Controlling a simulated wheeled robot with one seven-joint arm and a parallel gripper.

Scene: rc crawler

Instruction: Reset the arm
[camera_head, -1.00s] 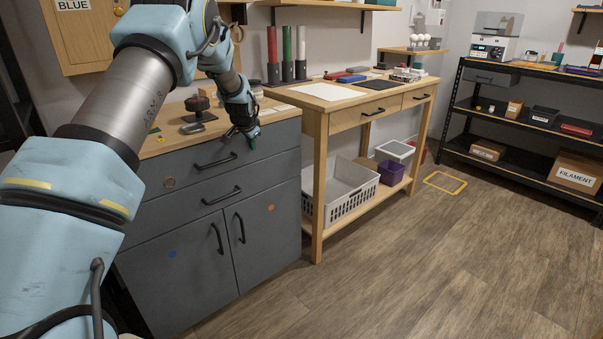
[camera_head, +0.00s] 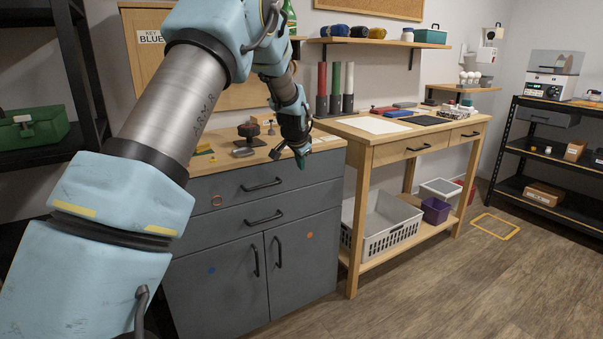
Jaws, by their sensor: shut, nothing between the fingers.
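My arm rises from the lower left of the head view and bends over at the top. Its forearm hangs down above the front right part of the grey cabinet (camera_head: 250,240). My gripper (camera_head: 301,162) points down near the front edge of the cabinet's wooden top (camera_head: 225,165). It is small in the picture, with greenish fingertips, shut and empty. The fingertips appear in front of or just above the edge, and I cannot tell the exact gap.
A dark clamp-like tool (camera_head: 248,133) stands on the cabinet top. To the right is a wooden workbench (camera_head: 370,150) with a grey basket (camera_head: 385,228) below. A green toolbox (camera_head: 32,128) sits on a black shelf at left.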

